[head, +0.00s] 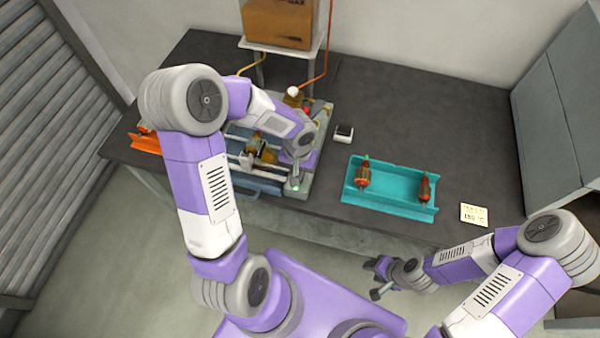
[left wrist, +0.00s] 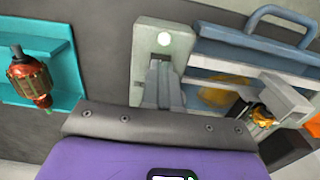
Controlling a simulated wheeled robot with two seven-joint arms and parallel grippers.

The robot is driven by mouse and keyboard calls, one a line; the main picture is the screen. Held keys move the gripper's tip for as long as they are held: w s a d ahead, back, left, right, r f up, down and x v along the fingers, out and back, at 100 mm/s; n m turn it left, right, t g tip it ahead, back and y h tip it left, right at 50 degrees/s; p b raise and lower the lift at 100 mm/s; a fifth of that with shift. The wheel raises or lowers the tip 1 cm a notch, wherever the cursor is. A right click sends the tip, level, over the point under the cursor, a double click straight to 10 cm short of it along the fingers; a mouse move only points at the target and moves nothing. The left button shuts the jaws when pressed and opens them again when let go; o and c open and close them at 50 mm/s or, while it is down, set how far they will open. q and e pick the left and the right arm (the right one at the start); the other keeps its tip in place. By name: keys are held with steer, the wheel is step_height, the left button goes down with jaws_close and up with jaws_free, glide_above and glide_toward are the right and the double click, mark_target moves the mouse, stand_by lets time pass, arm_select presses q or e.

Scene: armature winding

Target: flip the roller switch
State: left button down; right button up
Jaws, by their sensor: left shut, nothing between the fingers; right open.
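The winding machine (head: 318,150) stands on the dark table, with pale rollers across its frame. A small round light (head: 296,188) glows pale green at its front right corner. It also shows in the left wrist view (left wrist: 163,39), on a grey panel; I cannot tell if it belongs to the roller switch, and no lever is clearly seen. My left gripper (left wrist: 163,85) is shut and empty, its tips pointing at the panel just below the light. Contact cannot be told. In the head view my left arm hides part of the machine. My right gripper (head: 373,279) is open and empty before the table's front edge.
A teal tray (head: 395,207) with two copper-wound armatures lies right of the machine. A small white box (head: 343,133) and a yellow note (head: 474,214) lie on the table. A brown box (head: 279,22) stands on a stand behind. A grey cabinet (head: 545,130) closes the right side.

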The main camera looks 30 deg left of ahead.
arm_select(q)
step_height(320, 180, up, 6)
steer(key=p, duration=0.3)
steer(key=shift+p, duration=0.35)
steer(key=shift+f, duration=0.1)
